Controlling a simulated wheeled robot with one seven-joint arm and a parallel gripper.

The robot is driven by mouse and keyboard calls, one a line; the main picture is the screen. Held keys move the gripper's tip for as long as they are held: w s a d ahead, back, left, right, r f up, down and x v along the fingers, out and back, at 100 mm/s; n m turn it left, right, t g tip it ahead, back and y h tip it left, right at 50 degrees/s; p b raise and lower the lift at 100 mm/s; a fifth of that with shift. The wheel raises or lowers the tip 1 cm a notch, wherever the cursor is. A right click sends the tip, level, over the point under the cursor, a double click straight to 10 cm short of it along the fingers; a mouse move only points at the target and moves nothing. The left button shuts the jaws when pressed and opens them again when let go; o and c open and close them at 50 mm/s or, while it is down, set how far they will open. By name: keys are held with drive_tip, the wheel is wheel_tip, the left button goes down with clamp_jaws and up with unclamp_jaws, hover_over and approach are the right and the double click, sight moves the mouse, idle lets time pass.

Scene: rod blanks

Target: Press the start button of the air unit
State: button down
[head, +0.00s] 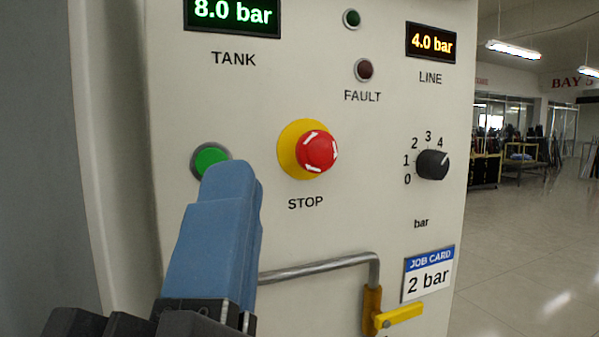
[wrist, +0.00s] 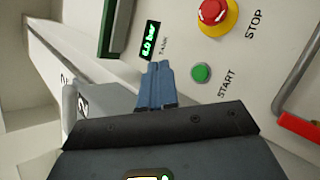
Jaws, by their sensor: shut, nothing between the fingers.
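The green start button (head: 208,157) sits in a grey ring on the pale panel of the air unit (head: 240,110). My gripper (head: 230,172) is shut and empty, its blue fingers in front of the panel and covering the button's lower right part and its label. In the wrist view the whole start button (wrist: 201,73) shows beside the word START, just right of the shut fingertips (wrist: 158,68). There the fingertips appear beside the button, not over its face. I cannot tell how far they are from the panel.
The red stop button (head: 317,151) on its yellow base is right of the start button. A black knob (head: 432,165), a grey pipe (head: 320,267) and a yellow valve handle (head: 399,316) also stand out. Displays read TANK 8.0 bar (head: 233,13) and LINE 4.0 bar (head: 431,43). A job card (head: 428,275) reads 2 bar.

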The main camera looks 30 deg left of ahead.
drive_tip(key=shift+w+a, duration=0.1)
drive_tip(key=w+a+b, duration=0.2)
drive_tip(key=w+a, duration=0.3)
drive_tip(key=a, duration=0.1)
drive_tip(key=shift+w+a, duration=0.25)
drive_tip(key=shift+w, duration=0.05)
idle(0.3)
drive_tip(key=shift+a+f, duration=0.1)
idle(1.9)
drive_tip(key=shift+w+a+b, duration=0.2)
drive_tip(key=shift+w+b, duration=0.05)
drive_tip(key=shift+b, duration=0.05)
drive_tip(key=shift+w+a, duration=0.25)
drive_tip(key=shift+a, duration=0.05)
idle(0.8)
drive_tip(key=shift+s+d, duration=0.55)
drive_tip(key=shift+d, duration=0.05)
